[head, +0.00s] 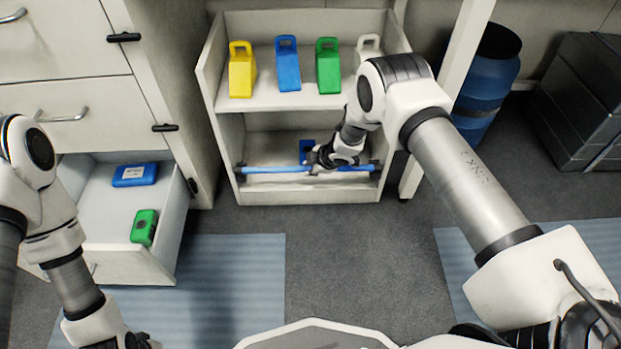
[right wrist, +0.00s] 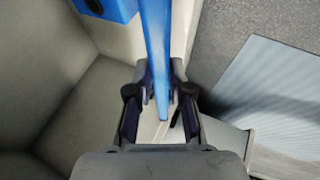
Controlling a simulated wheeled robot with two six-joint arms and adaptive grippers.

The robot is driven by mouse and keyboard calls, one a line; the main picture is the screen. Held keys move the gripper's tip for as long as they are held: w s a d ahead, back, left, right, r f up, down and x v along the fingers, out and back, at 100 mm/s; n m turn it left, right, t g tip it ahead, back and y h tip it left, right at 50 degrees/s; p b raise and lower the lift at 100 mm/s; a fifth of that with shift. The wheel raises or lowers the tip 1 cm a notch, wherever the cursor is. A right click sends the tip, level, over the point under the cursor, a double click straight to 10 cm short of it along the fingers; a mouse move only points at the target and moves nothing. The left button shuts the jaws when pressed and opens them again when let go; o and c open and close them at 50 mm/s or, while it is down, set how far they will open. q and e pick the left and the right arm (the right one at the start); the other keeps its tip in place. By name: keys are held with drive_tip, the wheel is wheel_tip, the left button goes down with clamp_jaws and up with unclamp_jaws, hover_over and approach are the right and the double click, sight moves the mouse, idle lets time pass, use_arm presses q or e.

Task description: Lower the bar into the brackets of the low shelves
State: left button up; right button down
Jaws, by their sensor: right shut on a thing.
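The blue bar (head: 275,169) lies level across the front of the low shelf (head: 262,190). Its ends are at the dark left bracket (head: 240,171) and the right bracket (head: 375,166); I cannot tell whether it is fully seated. My right gripper (head: 315,160) is shut on the bar near its middle. In the right wrist view the bar (right wrist: 155,45) runs between the two dark fingers (right wrist: 160,108). My left gripper (head: 140,341) is at the bottom left, mostly cut off, far from the shelf.
Yellow (head: 241,72), blue (head: 287,65), green (head: 328,68) and white holders stand on the upper shelf. A blue object (head: 306,150) sits behind the bar. An open drawer (head: 110,190) holds blue and green boxes at left. A blue barrel (head: 488,85) stands right. Floor before the shelf is clear.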

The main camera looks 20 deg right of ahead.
drive_tip(key=shift+w+d+f+b, duration=0.25)
drive_tip(key=shift+w+f+b, duration=0.6)
drive_tip(key=shift+b, duration=0.2)
drive_tip(key=shift+w+d+f+b, duration=0.2)
drive_tip(key=shift+w+f+b, duration=0.5)
drive_tip(key=shift+f+b, duration=0.3)
drive_tip(key=c, duration=1)
unclamp_jaws()
drive_tip(key=shift+o, duration=0.2)
drive_tip(key=v, duration=1.2)
drive_tip(key=shift+r, duration=0.1)
